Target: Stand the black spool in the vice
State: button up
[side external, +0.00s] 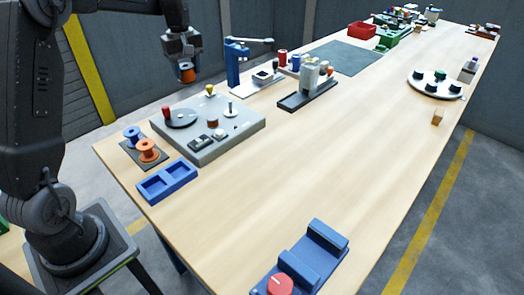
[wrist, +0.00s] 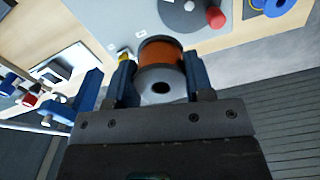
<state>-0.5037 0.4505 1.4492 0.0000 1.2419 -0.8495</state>
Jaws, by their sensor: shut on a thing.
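My gripper (side external: 186,66) is raised above the table's back left edge and is shut on a spool. This black spool (side external: 187,75) has dark flanges and copper-orange winding. In the wrist view the spool (wrist: 161,53) sits between the two blue fingers of my gripper (wrist: 159,80), with a grey end face and its centre hole toward the camera. The blue vice (side external: 318,246), with a red knob (side external: 280,285), stands at the front of the table, far from my gripper. The gap between its jaws looks empty.
A grey panel (side external: 240,128) with knobs and a dark disc lies below my gripper. A blue spool (side external: 133,135) and an orange spool (side external: 148,150) stand on a dark plate. A blue two-pocket tray (side external: 167,181) is nearby. A blue post (side external: 233,65) rises behind. The middle of the table is clear.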

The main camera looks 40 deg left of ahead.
jog(key=shift+d, duration=0.15)
jog(key=m, duration=1.7)
send_over(309, 261)
jog(key=f, duration=0.9)
jog(key=shift+a, duration=0.2)
jog(key=shift+d+f, duration=0.25)
jog(key=shift+f, duration=1.9)
